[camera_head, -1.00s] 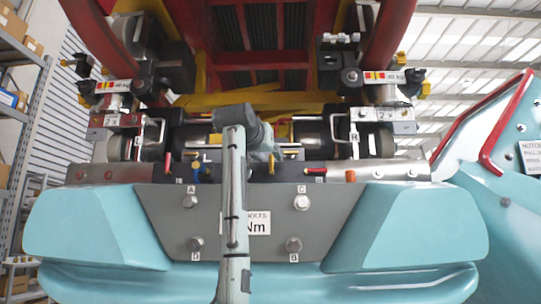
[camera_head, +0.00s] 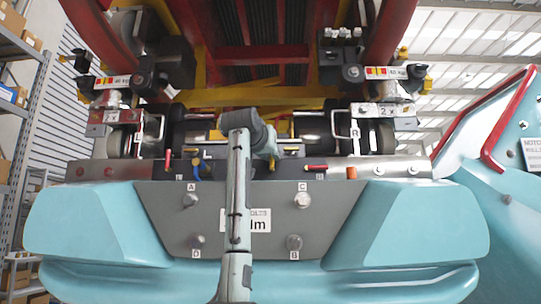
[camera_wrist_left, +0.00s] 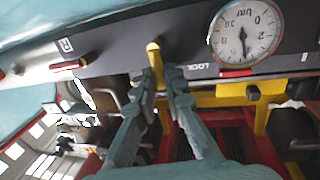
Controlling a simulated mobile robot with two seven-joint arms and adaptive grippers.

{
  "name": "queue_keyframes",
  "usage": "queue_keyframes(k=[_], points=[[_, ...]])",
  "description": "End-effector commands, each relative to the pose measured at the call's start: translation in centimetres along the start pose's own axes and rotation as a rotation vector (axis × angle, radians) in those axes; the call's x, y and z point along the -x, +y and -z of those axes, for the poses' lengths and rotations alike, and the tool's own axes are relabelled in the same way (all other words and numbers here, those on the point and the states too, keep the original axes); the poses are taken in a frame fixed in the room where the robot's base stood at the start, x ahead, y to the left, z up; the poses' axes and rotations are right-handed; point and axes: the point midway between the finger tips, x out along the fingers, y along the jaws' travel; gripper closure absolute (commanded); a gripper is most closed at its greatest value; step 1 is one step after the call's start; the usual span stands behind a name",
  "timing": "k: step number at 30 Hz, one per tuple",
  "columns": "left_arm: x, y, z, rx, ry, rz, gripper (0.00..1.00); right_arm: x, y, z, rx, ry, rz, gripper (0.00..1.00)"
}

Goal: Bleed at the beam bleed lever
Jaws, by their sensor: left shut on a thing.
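My left gripper (camera_wrist_left: 165,82) is shut around a small yellow lever (camera_wrist_left: 153,50) on the grey panel, seen in the left wrist view. The lever's rounded top sticks out past the fingertips; its lower part is hidden between them. I cannot read a label that names it as the beam bleed lever. In the head view my left gripper (camera_head: 266,148) reaches the panel's top edge at the middle, and its fingers are mostly hidden behind my wrist. My right gripper is not in view.
A round gauge (camera_wrist_left: 245,32) sits beside the gripper, with a red handle (camera_wrist_left: 237,72) just below it. Another red lever (camera_head: 316,168), an orange cylinder (camera_head: 351,173) and a blue lever (camera_head: 197,171) line the panel top. Wheel assemblies stand behind on both sides.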

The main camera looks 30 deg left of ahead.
Motion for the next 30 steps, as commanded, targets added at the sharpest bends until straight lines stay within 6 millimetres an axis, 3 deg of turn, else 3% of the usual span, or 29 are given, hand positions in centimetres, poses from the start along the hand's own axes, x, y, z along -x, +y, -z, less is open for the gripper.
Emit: queue_keyframes(k=[14,30], points=[[-0.1,0.3,0.1,-0.112,-0.021,0.001,1.0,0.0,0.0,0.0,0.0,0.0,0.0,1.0],[-0.4,1.9,-0.4,-0.584,-0.117,0.002,1.0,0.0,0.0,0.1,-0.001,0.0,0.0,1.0]])
